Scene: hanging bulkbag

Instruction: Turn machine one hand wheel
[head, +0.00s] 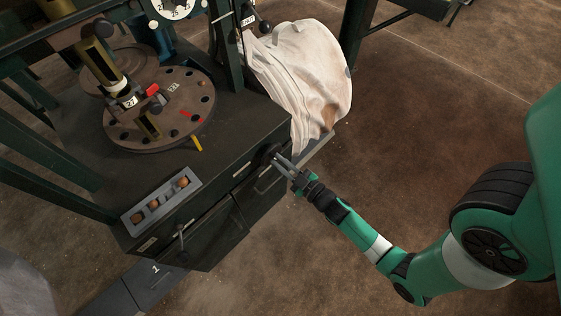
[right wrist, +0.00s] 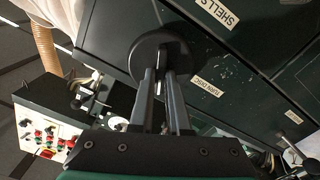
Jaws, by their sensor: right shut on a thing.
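The hand wheel (right wrist: 146,52) is a dark round disc on the front of the dark green machine (head: 233,150), beside a label reading "TURN DISC" in the right wrist view. My right gripper (head: 275,158) reaches the machine's front face from the right. In the right wrist view its two fingers (right wrist: 166,76) are close together at the wheel's middle, shut on part of it. The exact part held is hidden between the fingertips. My left gripper is not in view.
A round disc with holes (head: 178,118) lies on the machine top. A pale bag (head: 305,65) hangs behind. A control box with red buttons (right wrist: 47,130) shows in the right wrist view. Floor to the right is open.

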